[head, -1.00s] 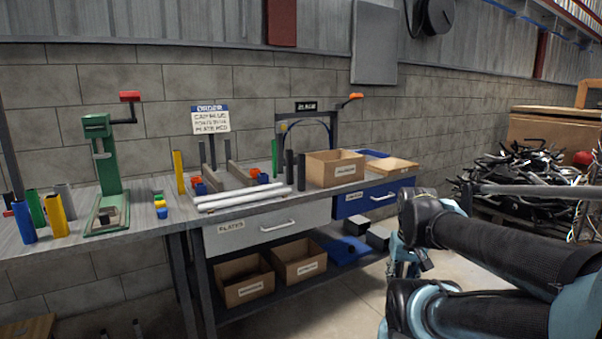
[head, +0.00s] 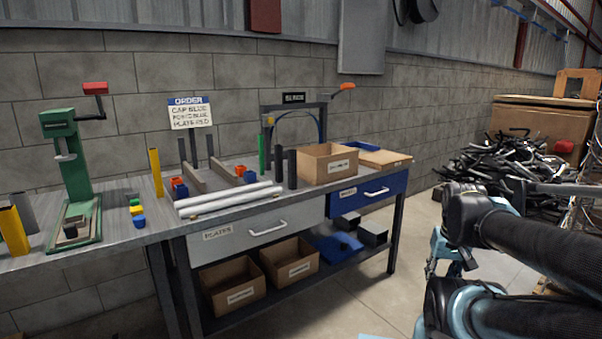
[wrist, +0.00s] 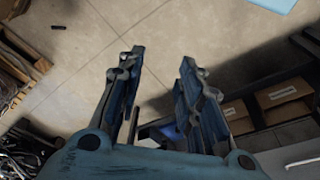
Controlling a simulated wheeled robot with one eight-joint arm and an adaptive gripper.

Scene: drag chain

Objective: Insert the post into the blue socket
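Upright posts stand on the workbench in the head view: a yellow post (head: 156,173), a green post (head: 262,153) and two black posts (head: 278,159), (head: 292,169). More yellow posts (head: 14,231) show at the left edge. A small blue block (head: 181,191) sits beside a red one on the rack, and another blue piece (head: 251,177) is farther right; I cannot tell which is the blue socket. My gripper (wrist: 158,75) is open and empty in the wrist view, over bare floor and away from the bench top.
A green press (head: 72,165), two white rods (head: 230,200) and a cardboard box (head: 328,164) are on the bench. Open bins (head: 232,285) stand on the lower shelf. A heap of dark parts (head: 500,165) lies at right. The floor before the bench is clear.

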